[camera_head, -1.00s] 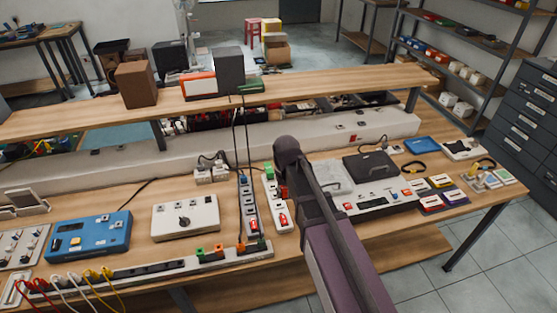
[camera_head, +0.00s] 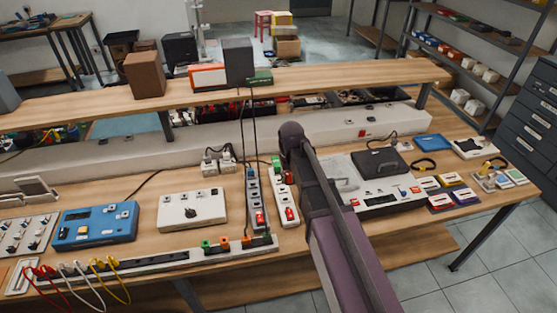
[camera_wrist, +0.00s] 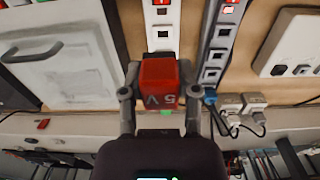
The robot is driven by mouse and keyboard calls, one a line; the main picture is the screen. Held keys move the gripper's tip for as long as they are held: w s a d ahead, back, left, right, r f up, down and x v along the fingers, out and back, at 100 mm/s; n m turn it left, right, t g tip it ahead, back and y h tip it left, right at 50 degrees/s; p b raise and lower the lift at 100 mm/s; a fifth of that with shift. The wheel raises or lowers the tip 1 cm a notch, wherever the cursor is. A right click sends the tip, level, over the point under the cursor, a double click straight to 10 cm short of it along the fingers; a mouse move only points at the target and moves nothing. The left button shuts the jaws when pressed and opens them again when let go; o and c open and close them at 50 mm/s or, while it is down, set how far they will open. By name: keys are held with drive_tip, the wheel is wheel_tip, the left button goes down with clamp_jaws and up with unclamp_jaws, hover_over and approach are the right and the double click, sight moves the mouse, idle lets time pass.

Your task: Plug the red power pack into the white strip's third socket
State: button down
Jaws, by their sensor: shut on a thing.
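My gripper (camera_wrist: 160,88) is shut on the red power pack (camera_wrist: 160,82), a red block marked 5V, with one finger on each side. In the wrist view the pack covers part of the white strip (camera_wrist: 163,60), whose sockets show in a line above it in the picture. A green part of the strip shows below the pack. I cannot tell whether the pack touches the strip.
A grey strip (camera_head: 256,188) with cables lies close beside the white strip. White plugs (camera_head: 218,162), a white box with a knob (camera_head: 192,210) and a blue device (camera_head: 95,224) stand to the left. A laptop-like dark case (camera_head: 378,163) lies to the right. A raised shelf (camera_head: 330,82) runs behind.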

drive_tip(key=w+a+f+b, duration=0.1)
drive_tip(key=w+a, duration=0.1)
drive_tip(key=w, duration=0.4)
drive_tip(key=w+a+f+b, duration=0.1)
drive_tip(key=w+a, duration=0.1)
drive_tip(key=w, duration=0.4)
drive_tip(key=shift+w+f, duration=0.15)
drive_tip(key=shift+f, duration=0.25)
drive_tip(key=shift+f+b, duration=0.15)
drive_tip(key=shift+b, duration=0.25)
drive_tip(key=shift+f+b, duration=3.7)
drive_tip(key=shift+f, duration=0.05)
drive_tip(key=shift+f+b, duration=0.95)
idle(1.3)
